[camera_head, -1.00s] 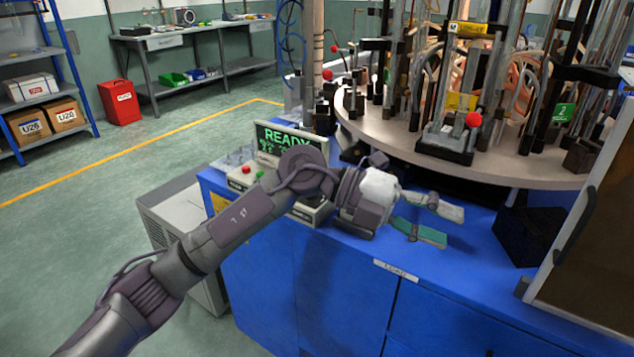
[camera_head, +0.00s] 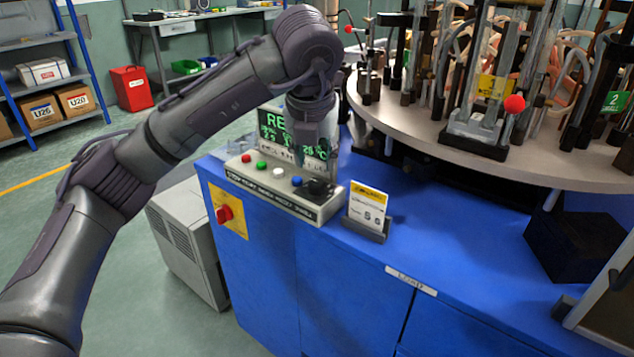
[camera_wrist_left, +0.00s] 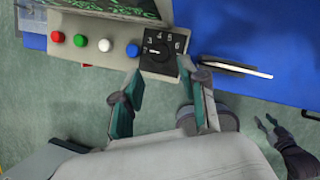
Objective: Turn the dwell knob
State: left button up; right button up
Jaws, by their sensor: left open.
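The dwell knob (camera_wrist_left: 163,51) is a black dial with white numbers on the control box. A short white mark points left on it. In the head view the dark knob (camera_head: 318,188) is at the right end of the box top. My left gripper (camera_head: 313,165) points down over the box, close above the knob. In the left wrist view its two fingers (camera_wrist_left: 162,77) are apart, with the knob framed just beyond the tips and nothing between them. What looks like my right gripper (camera_wrist_left: 268,127) is at the right of the wrist view, prongs apart, over the floor.
Red, green, white and blue buttons (camera_head: 278,173) line the box beside the knob. A card in a holder (camera_head: 368,213) stands right of the box. A green-text screen (camera_head: 275,125) is behind, partly hidden by my arm. The turntable (camera_head: 450,150) is at the back right.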

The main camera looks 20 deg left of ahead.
aim_at(317, 182)
pick_arm(q)
jog(key=x, duration=0.7)
jog(key=shift+b, duration=0.35)
pick_arm(e)
jog(key=v, duration=0.3)
jog(key=shift+r, duration=0.15)
pick_arm(q)
grip_shut()
